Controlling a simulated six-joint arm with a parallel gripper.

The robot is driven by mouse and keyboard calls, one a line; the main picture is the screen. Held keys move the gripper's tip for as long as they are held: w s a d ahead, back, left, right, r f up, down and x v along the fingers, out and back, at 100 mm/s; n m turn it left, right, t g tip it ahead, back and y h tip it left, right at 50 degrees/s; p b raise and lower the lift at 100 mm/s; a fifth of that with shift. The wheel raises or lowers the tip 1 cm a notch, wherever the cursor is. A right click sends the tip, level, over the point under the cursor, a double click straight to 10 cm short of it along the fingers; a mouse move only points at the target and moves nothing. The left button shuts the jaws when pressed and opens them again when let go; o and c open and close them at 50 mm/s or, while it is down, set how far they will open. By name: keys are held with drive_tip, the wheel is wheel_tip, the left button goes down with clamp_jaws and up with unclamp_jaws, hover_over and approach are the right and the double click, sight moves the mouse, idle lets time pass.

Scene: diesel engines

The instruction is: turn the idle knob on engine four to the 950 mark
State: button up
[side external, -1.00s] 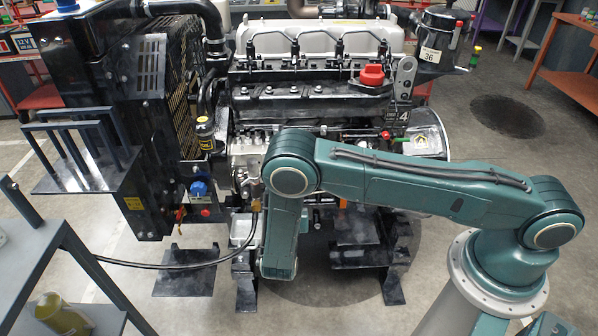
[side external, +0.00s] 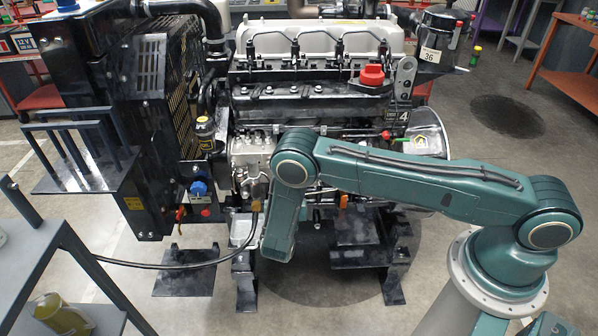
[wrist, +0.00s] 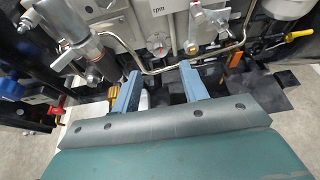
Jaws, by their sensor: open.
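Engine four (side external: 320,40) carries a plate with the number 4 (side external: 403,117) at its right side. In the wrist view, a white panel marked "rpm" (wrist: 156,8) sits at the top, with a small round dial (wrist: 158,40) below it. Its marks are too small to read, and I cannot tell whether this is the idle knob. My gripper (wrist: 158,71) is open and empty, its two blue-grey fingers spread below the dial, apart from it in the picture. In the side view my forearm hides the gripper and that part of the engine.
A silver cylinder fitting (wrist: 95,55) stands to the left, and a yellow-handled lever (wrist: 298,34) to the right. A blue knob (side external: 198,188) is on the engine's left. A grey shelf (side external: 40,235) stands at front left.

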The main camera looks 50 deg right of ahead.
drive_tip(key=x, duration=0.7)
drive_tip(key=shift+s, duration=0.1)
clamp_jaws()
